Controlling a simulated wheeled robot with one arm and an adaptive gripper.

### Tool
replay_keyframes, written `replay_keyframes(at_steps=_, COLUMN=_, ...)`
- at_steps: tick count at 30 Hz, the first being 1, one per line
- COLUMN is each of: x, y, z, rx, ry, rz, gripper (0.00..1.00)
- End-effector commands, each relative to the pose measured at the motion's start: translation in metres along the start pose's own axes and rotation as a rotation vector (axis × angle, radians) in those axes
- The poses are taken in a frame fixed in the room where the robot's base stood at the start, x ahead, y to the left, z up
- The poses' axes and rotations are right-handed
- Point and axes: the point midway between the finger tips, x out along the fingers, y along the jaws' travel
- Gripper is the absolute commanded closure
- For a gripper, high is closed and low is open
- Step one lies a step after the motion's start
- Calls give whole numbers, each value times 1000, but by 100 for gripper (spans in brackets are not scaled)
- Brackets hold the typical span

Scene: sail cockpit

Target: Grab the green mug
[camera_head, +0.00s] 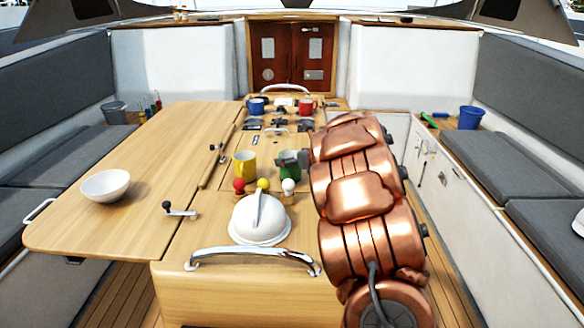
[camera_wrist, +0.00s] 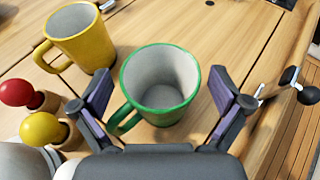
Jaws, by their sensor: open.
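The green mug (camera_wrist: 160,85) stands upright on the wooden table, with a green rim and handle and a pale inside. In the head view the green mug (camera_head: 290,171) is partly hidden by my gripper (camera_head: 293,160) and arm. In the wrist view my gripper (camera_wrist: 160,106) is open, with one finger on each side of the mug. The mug's handle points to the lower left, close to the left finger. I cannot tell whether either finger touches the mug.
A yellow mug (camera_head: 244,164) stands just left of the green one. Red, yellow and white ball knobs (camera_head: 263,186) and a white domed winch (camera_head: 259,219) are in front. Blue (camera_head: 256,107) and red (camera_head: 306,107) mugs stand farther back. A white bowl (camera_head: 106,185) sits on the left leaf.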

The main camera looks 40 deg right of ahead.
Motion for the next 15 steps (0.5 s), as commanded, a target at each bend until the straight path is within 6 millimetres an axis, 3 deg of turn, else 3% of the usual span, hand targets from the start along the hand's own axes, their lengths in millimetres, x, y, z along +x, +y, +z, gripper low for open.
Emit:
replay_keyframes(at_steps=8, x=1, y=0, z=0, rx=-1, ry=0, rz=-1, gripper=0)
replay_keyframes(at_steps=15, x=1, y=-1, z=0, rx=-1, ry=0, rz=-2, gripper=25)
